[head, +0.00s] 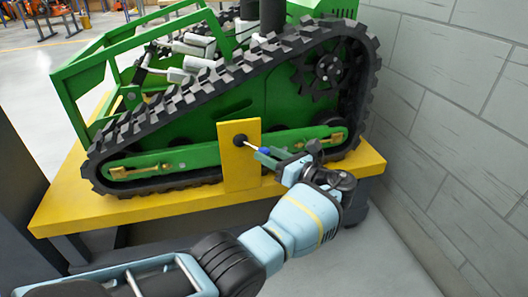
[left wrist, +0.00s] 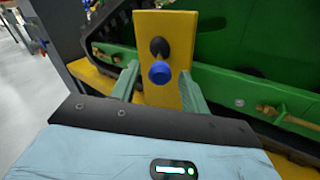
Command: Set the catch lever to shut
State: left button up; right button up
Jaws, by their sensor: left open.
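A yellow plate (head: 230,170) stands upright at the side of the green tracked carrier (head: 290,100). A black pivot (head: 240,140) on the plate carries the catch lever (head: 252,146), a thin pale rod with a blue knob at its end. In the left wrist view the blue knob (left wrist: 159,72) points almost at the camera, just below the black pivot (left wrist: 158,47). My left gripper (head: 273,155) is open at the knob. Its green fingers show in the left wrist view (left wrist: 158,78), one on each side of the knob, with gaps between. My right gripper is out of view.
The carrier stands on a yellow-topped platform (head: 60,207). Its black track (head: 190,95) runs close behind the plate. A grey block wall (head: 455,110) bounds the right side. Bare floor (head: 375,260) shows at the lower right.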

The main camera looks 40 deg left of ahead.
pick_arm(q)
jog(key=d, duration=0.4)
jog(key=shift+s, duration=0.15)
jog(key=shift+s+d, duration=0.1)
jog(key=shift+d, duration=0.45)
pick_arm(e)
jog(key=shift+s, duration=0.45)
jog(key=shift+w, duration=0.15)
